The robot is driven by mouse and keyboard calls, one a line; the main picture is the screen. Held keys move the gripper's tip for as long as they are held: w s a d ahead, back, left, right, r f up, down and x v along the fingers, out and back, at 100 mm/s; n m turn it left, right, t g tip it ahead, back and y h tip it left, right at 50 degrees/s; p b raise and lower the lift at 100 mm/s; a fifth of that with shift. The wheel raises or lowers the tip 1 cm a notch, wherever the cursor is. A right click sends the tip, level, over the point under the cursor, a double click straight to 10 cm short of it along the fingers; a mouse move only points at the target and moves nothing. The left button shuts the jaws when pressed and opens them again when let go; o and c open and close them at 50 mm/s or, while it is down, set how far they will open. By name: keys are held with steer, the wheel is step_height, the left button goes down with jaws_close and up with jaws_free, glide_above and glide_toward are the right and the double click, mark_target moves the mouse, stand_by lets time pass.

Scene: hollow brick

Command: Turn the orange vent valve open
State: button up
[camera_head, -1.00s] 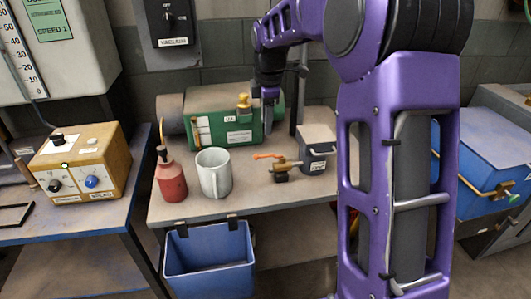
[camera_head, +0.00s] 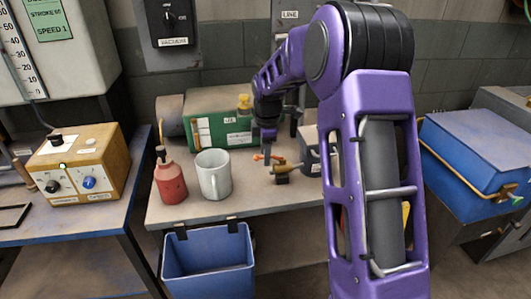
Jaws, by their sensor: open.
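The vent valve is a small brass fitting (camera_head: 288,168) on a dark base, standing on the middle table. Its orange lever (camera_head: 259,157) points left and is partly hidden behind my gripper. My gripper (camera_head: 267,159) is open and points down at the lever. Its fingertips overlap the lever in this view; I cannot tell whether they touch it. The fingers are small and dark here.
A white mug (camera_head: 213,176) and a red bottle (camera_head: 170,180) stand left of the valve. A green machine (camera_head: 207,118) is behind. A grey box (camera_head: 311,152) is close on the right, partly covered by my arm. A blue bin (camera_head: 208,268) hangs in front.

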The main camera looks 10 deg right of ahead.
jaws_close()
stand_by(1.3)
